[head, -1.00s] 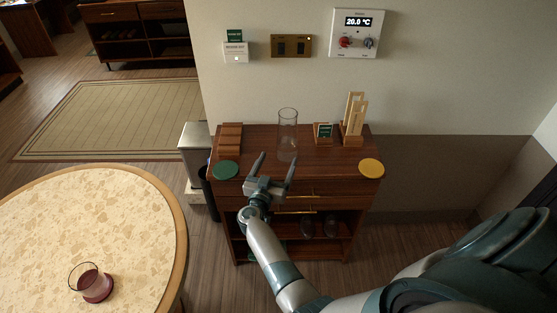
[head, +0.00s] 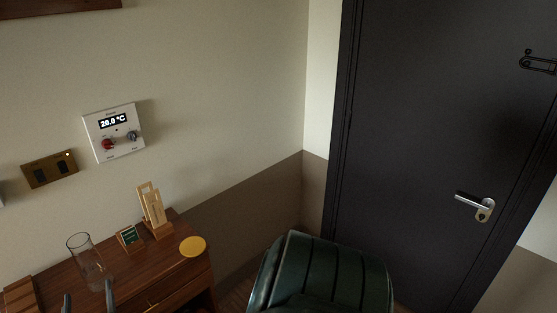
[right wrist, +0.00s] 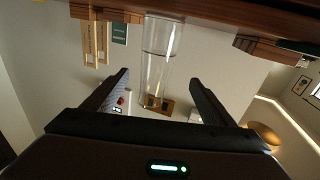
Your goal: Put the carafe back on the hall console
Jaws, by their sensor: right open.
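The carafe (head: 84,258), a clear, straight-sided glass vessel, stands upright on the dark wood hall console (head: 178,268), behind its front edge. My right gripper (head: 88,301) is open and empty at the bottom left of the head view, in front of the carafe. In the right wrist view, which is upside down, the carafe (right wrist: 158,60) shows between the two open fingers (right wrist: 160,78). No contact is visible, and its depth relative to the fingertips is hard to tell. My left gripper is not in view.
On the console are a yellow round coaster (head: 192,246), a small green sign (head: 129,238), a wooden stand (head: 152,212) and a wooden block (head: 20,295). A thermostat (head: 113,132) and switch plate (head: 49,169) are on the wall. A dark door (head: 430,130) stands at right.

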